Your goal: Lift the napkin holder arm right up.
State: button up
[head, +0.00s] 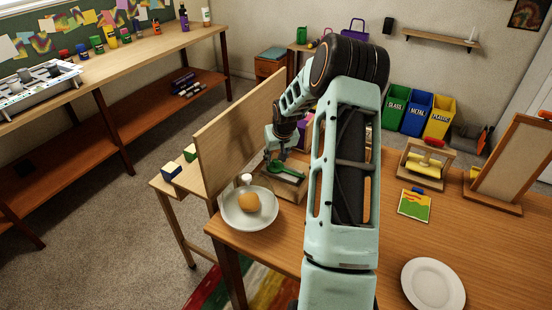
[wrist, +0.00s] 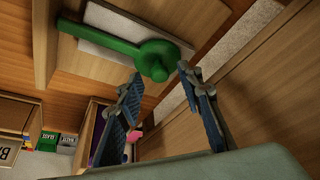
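The napkin holder (head: 288,190) is a wooden tray on the table behind the white plate, partly hidden by my arm. Its green arm (head: 280,169) lies low across the tray. In the wrist view the green arm (wrist: 100,36) crosses pale napkins (wrist: 113,20) and ends in a round knob (wrist: 156,60). My gripper (head: 282,153) is just above the holder in the head view. In the wrist view my gripper (wrist: 161,80) is open, its blue-padded fingers apart, with the knob just beyond and between the fingertips. I cannot tell whether they touch it.
A wooden panel (head: 240,135) stands close to the left of the holder. A white plate (head: 236,212) with a round brown item (head: 249,201) sits in front. A wooden stand with a yellow roller (head: 425,159) and another plate (head: 432,285) are at right.

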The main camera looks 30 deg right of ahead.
jog(key=shift+f, duration=0.1)
jog(key=shift+c, duration=0.7)
grip_shut()
